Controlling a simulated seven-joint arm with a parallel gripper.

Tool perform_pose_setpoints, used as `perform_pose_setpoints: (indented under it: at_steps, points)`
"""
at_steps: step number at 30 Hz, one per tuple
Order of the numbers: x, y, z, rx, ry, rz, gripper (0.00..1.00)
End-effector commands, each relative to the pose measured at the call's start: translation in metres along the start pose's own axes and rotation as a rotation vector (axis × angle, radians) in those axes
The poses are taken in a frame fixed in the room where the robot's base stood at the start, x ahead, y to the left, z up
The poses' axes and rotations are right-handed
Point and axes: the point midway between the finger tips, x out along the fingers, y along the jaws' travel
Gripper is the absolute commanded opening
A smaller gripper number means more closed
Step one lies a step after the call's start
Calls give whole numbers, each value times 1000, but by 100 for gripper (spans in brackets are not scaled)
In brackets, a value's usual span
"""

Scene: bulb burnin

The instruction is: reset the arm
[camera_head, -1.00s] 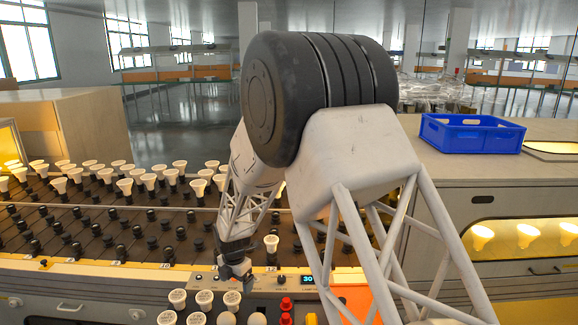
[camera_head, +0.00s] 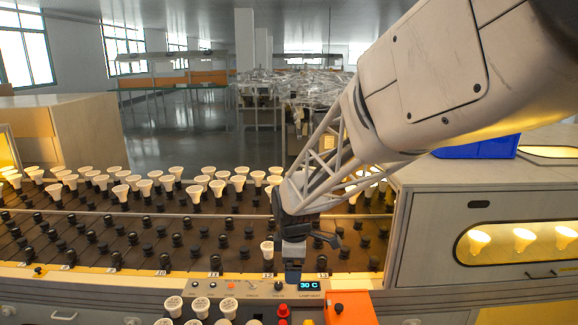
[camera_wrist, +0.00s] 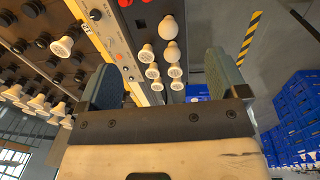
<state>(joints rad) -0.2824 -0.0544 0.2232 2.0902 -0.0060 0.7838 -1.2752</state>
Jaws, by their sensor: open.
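My gripper (camera_head: 293,268) hangs at the end of my arm in front of the bulb rack, just above the control panel (camera_head: 250,285) with its "30 C" display. In the wrist view my gripper (camera_wrist: 163,80) has its two fingers wide apart and nothing held between them. Several white bulbs (camera_wrist: 172,53) show beyond the fingers, apart from them. My arm comes in from the upper right of the head view and covers part of the rack's right side.
The rack (camera_head: 130,235) holds rows of black sockets, with white bulbs (camera_head: 155,185) in the back rows. One bulb (camera_head: 267,249) stands close left of my gripper. A blue crate (camera_head: 480,149) is partly behind my arm.

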Motion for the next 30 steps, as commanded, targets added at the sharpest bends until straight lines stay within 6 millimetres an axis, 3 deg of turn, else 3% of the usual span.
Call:
perform_pose_setpoints:
  at_steps: [15, 30]
  points:
    - [-72, -88, 81, 545, 12, 49, 92]
    - [-110, -187, 139, 1070, 38, 93, 92]
